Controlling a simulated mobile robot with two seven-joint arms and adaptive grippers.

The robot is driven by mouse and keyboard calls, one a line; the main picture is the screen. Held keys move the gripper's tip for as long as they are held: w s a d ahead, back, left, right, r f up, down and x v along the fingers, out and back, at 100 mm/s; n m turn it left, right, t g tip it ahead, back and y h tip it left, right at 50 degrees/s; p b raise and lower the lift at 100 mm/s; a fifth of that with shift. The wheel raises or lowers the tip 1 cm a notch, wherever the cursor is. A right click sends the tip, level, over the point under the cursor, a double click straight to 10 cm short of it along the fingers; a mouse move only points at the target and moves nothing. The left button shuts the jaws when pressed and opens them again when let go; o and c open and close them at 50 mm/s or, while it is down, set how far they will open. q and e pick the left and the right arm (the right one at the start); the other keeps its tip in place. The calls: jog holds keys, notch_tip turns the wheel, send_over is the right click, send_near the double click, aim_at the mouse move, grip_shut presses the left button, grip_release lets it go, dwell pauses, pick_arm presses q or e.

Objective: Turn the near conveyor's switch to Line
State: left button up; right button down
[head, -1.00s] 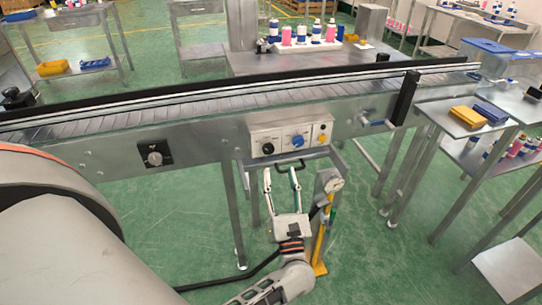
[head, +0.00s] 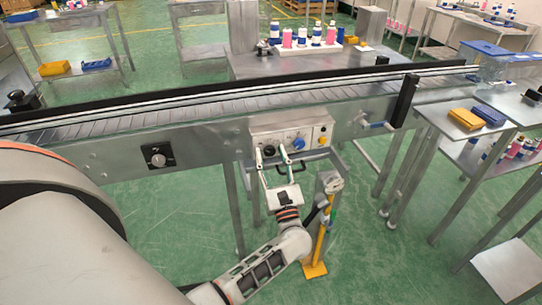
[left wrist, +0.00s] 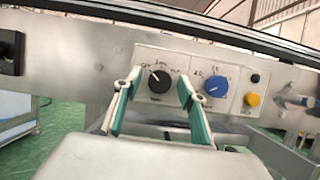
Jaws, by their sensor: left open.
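The near conveyor's front side carries a pale control box (head: 315,130). On its left part is a black rotary switch (head: 268,151) with small labels around it, also in the left wrist view (left wrist: 158,82). The labels are too blurred to read surely; the knob's white mark seems to point up and left. My left gripper (head: 272,157) is open in front of the switch. In the left wrist view, its two green-lined fingers (left wrist: 159,92) stand on either side of the knob, with nothing held. Contact with the knob cannot be told. My right gripper is not in view.
A blue knob (head: 298,143) and a yellow button (head: 322,140) sit right of the switch. Another switch on a black plate (head: 157,156) is farther left. A yellow-based post (head: 318,240) stands below the box. A side table (head: 455,125) holds yellow and blue blocks.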

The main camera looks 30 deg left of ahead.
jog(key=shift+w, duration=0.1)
pick_arm(q)
jog(key=c, duration=1)
jog(key=shift+c, duration=0.5)
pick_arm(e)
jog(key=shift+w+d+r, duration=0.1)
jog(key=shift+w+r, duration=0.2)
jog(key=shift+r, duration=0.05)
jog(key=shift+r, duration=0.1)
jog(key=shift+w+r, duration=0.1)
